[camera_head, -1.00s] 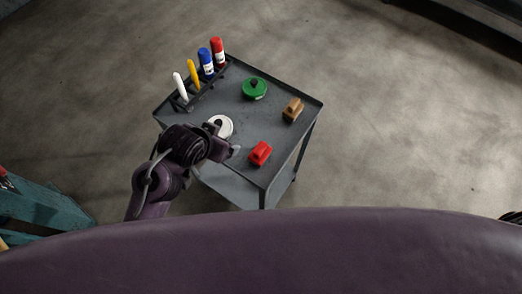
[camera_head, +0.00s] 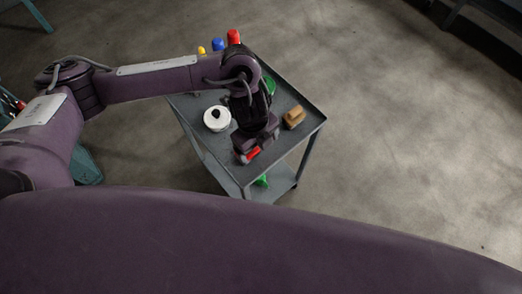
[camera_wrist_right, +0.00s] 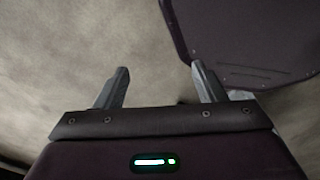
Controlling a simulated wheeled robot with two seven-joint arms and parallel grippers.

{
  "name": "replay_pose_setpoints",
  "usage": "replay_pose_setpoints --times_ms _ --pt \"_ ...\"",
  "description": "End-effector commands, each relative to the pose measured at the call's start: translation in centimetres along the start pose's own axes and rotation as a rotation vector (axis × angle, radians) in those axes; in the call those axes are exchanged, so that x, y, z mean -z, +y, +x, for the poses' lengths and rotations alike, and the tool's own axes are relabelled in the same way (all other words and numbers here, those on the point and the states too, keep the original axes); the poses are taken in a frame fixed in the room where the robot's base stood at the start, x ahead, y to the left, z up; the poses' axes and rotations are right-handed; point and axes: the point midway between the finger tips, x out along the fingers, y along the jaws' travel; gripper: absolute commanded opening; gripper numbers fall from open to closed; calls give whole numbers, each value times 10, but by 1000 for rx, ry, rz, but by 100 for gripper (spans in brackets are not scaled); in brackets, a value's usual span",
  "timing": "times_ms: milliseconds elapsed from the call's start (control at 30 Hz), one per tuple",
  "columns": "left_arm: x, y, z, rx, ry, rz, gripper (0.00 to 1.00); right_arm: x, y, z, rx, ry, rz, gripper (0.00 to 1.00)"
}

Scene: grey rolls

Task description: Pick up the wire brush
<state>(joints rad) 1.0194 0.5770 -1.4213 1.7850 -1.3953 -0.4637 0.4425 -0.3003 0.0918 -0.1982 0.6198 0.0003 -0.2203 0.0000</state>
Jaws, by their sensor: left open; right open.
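The wire brush cannot be named for sure; a brown block-like piece (camera_head: 294,117) and a red one (camera_head: 253,154) both lie on the grey cart's top (camera_head: 305,132). My left gripper (camera_head: 247,154) is over the red piece near the cart's front corner and partly hides it. Its jaws are open; whether they touch the red piece cannot be seen. The brown piece lies to the right, apart from the gripper. My right gripper (camera_wrist_right: 162,82) is open and empty, with bare floor beyond its fingers.
A white round pot-like thing (camera_head: 217,119) stands left of my left gripper. A green round one (camera_head: 269,84) is partly hidden behind my arm. Red (camera_head: 233,37), blue (camera_head: 218,44) and yellow (camera_head: 202,50) tops show at the back. Something green (camera_head: 262,181) lies on the lower shelf.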

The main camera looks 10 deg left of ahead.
Motion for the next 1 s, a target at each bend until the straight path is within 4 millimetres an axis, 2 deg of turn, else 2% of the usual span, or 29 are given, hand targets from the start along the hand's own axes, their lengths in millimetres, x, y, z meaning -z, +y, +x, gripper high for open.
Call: replay_pose_setpoints --times_ms 33,167,500,700,800,1000 --pt "-15 6 -3 -33 -30 0 85 0 0 0 -1 0 0 63" --pt "-31 17 -2 -80 -58 -3 85 0 0 2 0 0 0 63" --pt "-35 21 36 -84 -57 -2 85 3 -19 13 22 5 6 63" --pt "-39 22 63 -83 -59 -2 85 3 -16 8 20 5 4 63" --pt "-39 22 70 -81 -59 -1 85 2 -13 8 16 4 2 63" --pt "-40 22 72 -80 -59 0 85 2 -9 8 11 3 1 63"
